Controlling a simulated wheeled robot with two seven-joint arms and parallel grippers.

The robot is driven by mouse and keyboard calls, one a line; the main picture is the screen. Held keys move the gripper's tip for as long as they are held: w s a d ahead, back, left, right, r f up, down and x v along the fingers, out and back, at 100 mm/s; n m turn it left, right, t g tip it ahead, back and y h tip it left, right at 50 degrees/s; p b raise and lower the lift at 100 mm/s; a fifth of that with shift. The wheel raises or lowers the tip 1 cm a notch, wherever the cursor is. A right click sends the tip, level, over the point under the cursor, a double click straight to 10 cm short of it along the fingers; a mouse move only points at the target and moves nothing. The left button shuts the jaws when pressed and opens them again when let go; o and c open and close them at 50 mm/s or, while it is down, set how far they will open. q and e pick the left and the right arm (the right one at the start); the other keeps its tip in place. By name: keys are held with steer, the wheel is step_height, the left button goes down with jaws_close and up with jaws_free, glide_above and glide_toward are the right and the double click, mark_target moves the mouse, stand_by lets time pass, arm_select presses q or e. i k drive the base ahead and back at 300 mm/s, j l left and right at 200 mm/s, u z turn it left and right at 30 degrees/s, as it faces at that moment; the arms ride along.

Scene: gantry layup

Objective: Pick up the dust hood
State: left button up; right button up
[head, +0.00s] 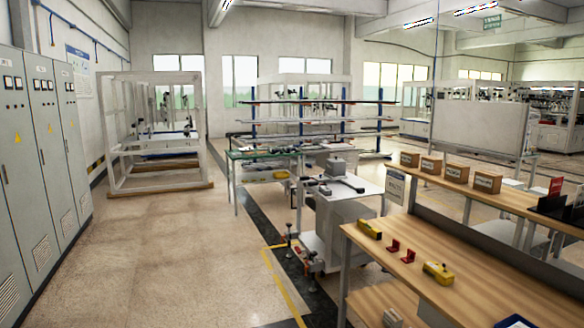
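I cannot pick out the dust hood with certainty. A small grey box-like piece (337,167) stands on a white cart (372,190) in the middle of the view, with a dark flat item (352,184) beside it; I cannot tell whether either is the hood. A white open frame (155,135) stands on a wooden base at the back left, with equipment inside. Neither of my grippers is in view.
A wooden workbench (490,255) at right holds yellow tools (438,272), red pieces (408,256) and, on its upper shelf, several cardboard boxes (487,182). A green-topped table (262,154) stands behind the cart. Grey cabinets (40,130) line the left. The left-centre floor is clear.

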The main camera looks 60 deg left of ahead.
mark_target(335, 167)
steer(key=u, duration=1.55)
steer(key=i+j+u, duration=0.3)
steer(key=i, duration=0.4)
steer(key=i+u, duration=0.25)
steer(key=i, duration=3.9)
steer(key=i+z, duration=0.1)
steer(key=i, duration=0.35)
steer(key=i+j+z, duration=0.1)
steer(key=i, duration=0.3)
steer(key=i+j+z, duration=0.1)
steer(key=i, duration=0.35)
steer(key=i+j+z, duration=0.1)
steer(key=i+j, duration=0.15)
steer(key=i, duration=0.15)
